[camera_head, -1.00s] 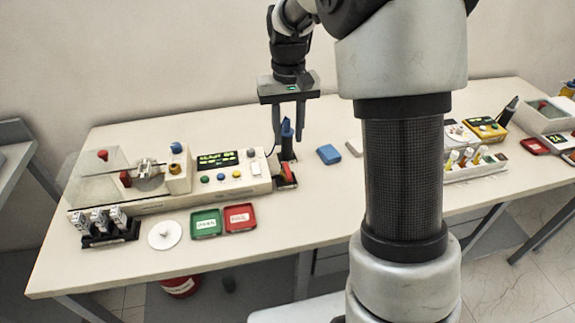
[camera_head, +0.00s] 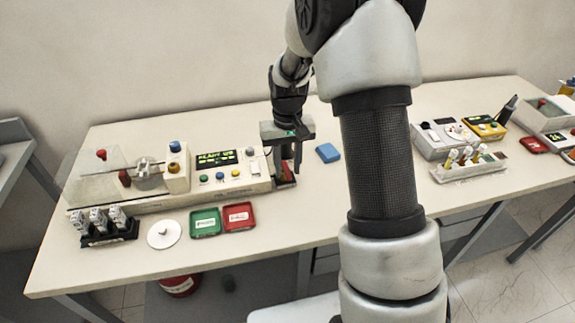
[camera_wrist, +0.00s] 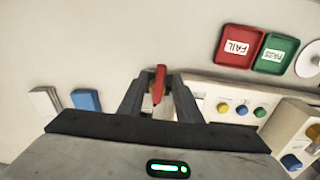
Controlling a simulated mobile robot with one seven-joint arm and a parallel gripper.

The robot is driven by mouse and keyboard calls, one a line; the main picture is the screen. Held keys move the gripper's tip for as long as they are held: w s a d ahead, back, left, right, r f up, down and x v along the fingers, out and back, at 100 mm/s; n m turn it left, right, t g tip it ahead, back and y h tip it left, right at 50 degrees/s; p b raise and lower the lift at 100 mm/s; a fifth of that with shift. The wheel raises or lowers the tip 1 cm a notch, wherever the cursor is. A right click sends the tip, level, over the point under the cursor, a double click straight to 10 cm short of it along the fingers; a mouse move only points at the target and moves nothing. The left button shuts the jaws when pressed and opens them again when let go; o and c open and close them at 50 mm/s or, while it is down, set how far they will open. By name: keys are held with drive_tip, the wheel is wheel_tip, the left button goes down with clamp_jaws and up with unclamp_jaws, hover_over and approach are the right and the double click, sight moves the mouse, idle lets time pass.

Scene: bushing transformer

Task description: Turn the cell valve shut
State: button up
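A slim red handle (camera_wrist: 158,85) shows between my fingertips in the wrist view; I take it for the cell valve, though no label is readable. It stands at the right end of the long cream test unit (camera_head: 205,190). In the head view my gripper (camera_head: 285,172) points down over that end and largely hides the handle. In the wrist view my gripper (camera_wrist: 160,82) is open, with one finger on each side of the red handle. Narrow gaps show beside it, and contact is not clear. The handle's base is hidden.
A blue block (camera_head: 328,153) lies close to the right of my gripper. A red tray (camera_head: 239,217) and a green tray (camera_head: 205,223) lie in front of the unit. The unit's lit display (camera_head: 216,158) and coloured buttons are just left. Bare table lies front right.

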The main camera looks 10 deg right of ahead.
clamp_jaws()
drive_tip(key=shift+d+n, duration=0.1)
drive_tip(key=shift+n, duration=0.2)
drive_tip(key=w+d+n, duration=0.1)
drive_tip(key=n, duration=0.4)
drive_tip(key=w+d+n+p, duration=0.1)
drive_tip(key=n, duration=0.5)
drive_tip(key=w+d+n+p, duration=0.1)
drive_tip(key=n, duration=0.5)
drive_tip(key=shift+w+d, duration=0.2)
drive_tip(key=shift+w, duration=0.1)
drive_tip(key=shift+n, duration=0.3)
drive_tip(key=shift+o, duration=0.2)
unclamp_jaws()
